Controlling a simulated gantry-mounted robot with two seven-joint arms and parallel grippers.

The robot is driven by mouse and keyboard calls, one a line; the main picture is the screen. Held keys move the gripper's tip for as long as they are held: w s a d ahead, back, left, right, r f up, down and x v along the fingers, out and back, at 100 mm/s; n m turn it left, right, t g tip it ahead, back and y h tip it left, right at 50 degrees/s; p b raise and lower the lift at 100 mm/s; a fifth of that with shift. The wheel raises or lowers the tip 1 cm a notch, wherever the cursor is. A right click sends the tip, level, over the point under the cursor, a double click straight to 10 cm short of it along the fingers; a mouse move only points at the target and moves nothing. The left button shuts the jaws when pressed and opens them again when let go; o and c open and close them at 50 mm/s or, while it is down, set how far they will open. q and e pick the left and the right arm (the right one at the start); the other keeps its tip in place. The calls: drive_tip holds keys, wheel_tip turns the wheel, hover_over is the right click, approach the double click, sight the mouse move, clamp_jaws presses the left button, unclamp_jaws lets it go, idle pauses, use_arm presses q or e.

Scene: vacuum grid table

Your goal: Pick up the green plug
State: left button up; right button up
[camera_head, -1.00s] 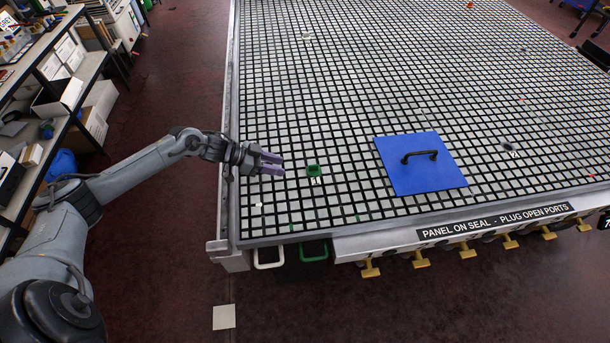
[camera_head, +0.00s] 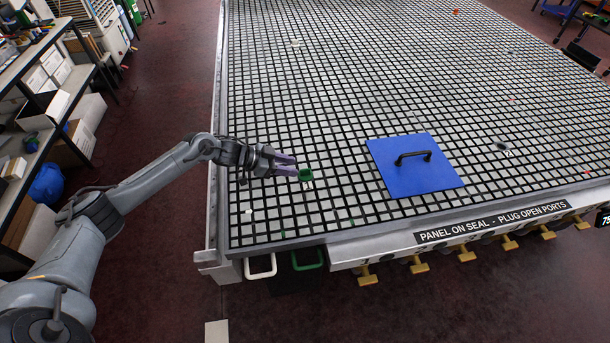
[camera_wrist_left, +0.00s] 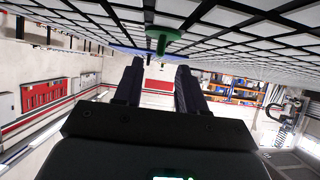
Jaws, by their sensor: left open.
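The green plug (camera_head: 306,175) sits on the grid table (camera_head: 330,215) near its front left. It also shows in the left wrist view (camera_wrist_left: 163,36), beyond the fingertips and between their lines. My left gripper (camera_head: 296,166) is open and empty, with its fingers pointing right at the plug. In the left wrist view, the two dark fingers (camera_wrist_left: 160,66) are spread with nothing between them. In the head view, the fingertips overlap or nearly reach the plug's left edge; I cannot tell if they touch. My right gripper is not in view.
A blue panel (camera_head: 390,180) with a black handle (camera_head: 413,157) lies right of the plug. Yellow valves (camera_head: 418,263) line the front. Shelves (camera_head: 45,90) stand at the left.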

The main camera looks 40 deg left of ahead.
sight(302, 170)
use_arm(q)
drive_tip(key=x, duration=0.4)
drive_tip(key=shift+f+b, duration=0.15)
drive_tip(key=shift+b, duration=0.15)
clamp_jaws()
